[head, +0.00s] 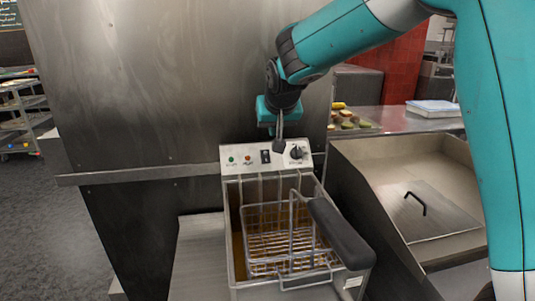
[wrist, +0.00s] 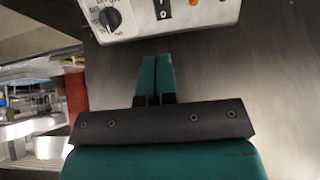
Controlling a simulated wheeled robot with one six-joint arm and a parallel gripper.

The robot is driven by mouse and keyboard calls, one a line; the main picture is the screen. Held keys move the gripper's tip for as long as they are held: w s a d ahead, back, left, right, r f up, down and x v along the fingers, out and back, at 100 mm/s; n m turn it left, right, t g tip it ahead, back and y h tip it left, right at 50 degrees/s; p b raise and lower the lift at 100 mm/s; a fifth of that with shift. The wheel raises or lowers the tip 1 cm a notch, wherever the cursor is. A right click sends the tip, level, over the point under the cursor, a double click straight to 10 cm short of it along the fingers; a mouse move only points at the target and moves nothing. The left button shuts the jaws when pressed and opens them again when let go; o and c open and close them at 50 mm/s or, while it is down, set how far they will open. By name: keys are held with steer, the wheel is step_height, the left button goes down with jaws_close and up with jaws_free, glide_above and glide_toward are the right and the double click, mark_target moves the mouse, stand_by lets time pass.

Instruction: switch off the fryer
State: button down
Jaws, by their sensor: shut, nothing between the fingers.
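The fryer (head: 230,260) stands in the middle of the head view, with a pale control panel (head: 238,167) along its back. On the panel are a green light (head: 231,160), an orange light (head: 248,159), a black rocker switch (head: 265,157) and a black knob (head: 296,152). The wrist view shows the rocker switch (wrist: 163,9), with white marks, and the knob (wrist: 110,18) at its top edge. My gripper (head: 279,146) is shut and empty, near the panel between switch and knob. In the wrist view its teal fingertips (wrist: 157,60) are just short of the panel, apart from the switch.
A wire basket (head: 285,240) with a dark handle (head: 340,235) sits in the fryer, handle toward the front right. A steel wall (head: 130,80) rises behind it. A steel basin with a lid (head: 430,212) stands at right; food pieces (head: 350,120) lie on a counter behind.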

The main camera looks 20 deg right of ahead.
mark_target(266, 153)
steer(key=p+x, duration=0.1)
steer(key=x, duration=0.3)
steer(key=p+x, duration=0.1)
steer(key=x, duration=0.4)
steer(key=p+x, duration=0.1)
steer(key=x, duration=0.3)
steer(key=shift+w, duration=0.6)
